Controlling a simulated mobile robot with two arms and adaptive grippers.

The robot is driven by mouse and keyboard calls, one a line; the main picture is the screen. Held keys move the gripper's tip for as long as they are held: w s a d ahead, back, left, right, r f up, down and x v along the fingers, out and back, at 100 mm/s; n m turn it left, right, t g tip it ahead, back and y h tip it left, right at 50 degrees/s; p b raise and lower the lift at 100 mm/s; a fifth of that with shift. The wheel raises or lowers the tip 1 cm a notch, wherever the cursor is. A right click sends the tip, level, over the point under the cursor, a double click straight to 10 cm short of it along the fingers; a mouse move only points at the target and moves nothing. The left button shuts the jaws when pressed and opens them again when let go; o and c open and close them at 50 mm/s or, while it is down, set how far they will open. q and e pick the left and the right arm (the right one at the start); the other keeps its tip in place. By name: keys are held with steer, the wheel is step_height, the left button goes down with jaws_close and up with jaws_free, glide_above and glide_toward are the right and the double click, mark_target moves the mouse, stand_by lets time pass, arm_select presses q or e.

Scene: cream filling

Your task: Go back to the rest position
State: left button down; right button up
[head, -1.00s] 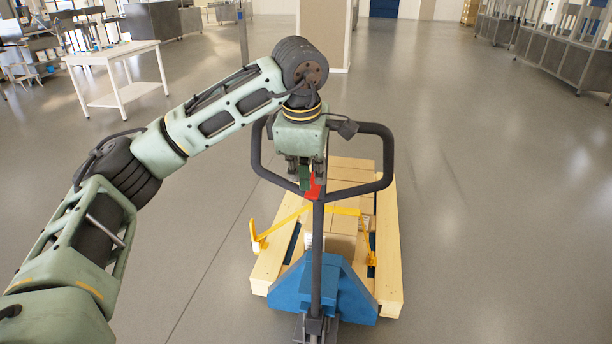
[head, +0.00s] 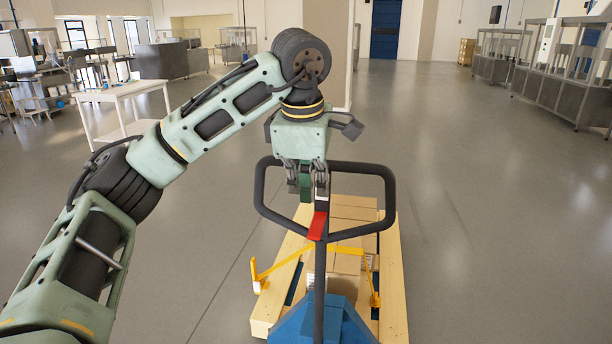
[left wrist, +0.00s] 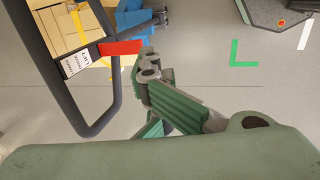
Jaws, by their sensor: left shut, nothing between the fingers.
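My left gripper (head: 306,188) hangs pointing down in the middle of the head view. Its fingers are shut with nothing between them. It is over the dark loop handle (head: 386,188) of a pallet jack, above the red lever (head: 317,226). In the left wrist view my green gripper fingers (left wrist: 178,105) show beside the handle (left wrist: 117,85) and red lever (left wrist: 121,47), with a gap to the handle's side bar. My left arm stays bent and raised. My right gripper is in neither view.
The jack's blue body (head: 322,322) stands before a wooden pallet (head: 393,275) with cardboard boxes (head: 352,212) and a yellow frame (head: 290,262). A white table (head: 120,92) stands at the back left, grey machines (head: 560,85) at the right. Open grey floor surrounds the pallet.

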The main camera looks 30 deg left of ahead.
arm_select(q)
steer(key=shift+v, duration=2)
